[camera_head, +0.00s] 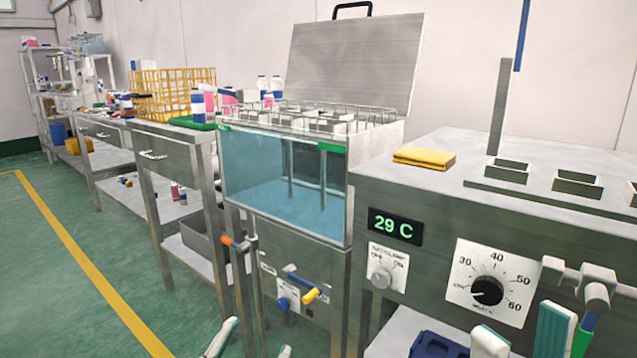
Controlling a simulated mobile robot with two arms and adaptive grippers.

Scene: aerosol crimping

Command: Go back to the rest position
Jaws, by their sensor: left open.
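My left gripper (253,345) is at the bottom edge, left of centre. Only its two pale fingertips show, well apart, with nothing visible between them. It is open, in front of the lower part of the water bath. My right gripper (522,335) is at the bottom right, in front of the heater unit. Its two white and teal fingers are apart, with no held thing visible between them. The rest of both grippers is cut off by the lower edge.
The glass-fronted water bath (275,180) has a raised lid (350,60). The heater unit (400,260) carries a yellow cloth (424,158). White fittings (595,290) stick out at right. A blue container (440,345) sits low. Green floor (60,290) is clear at left.

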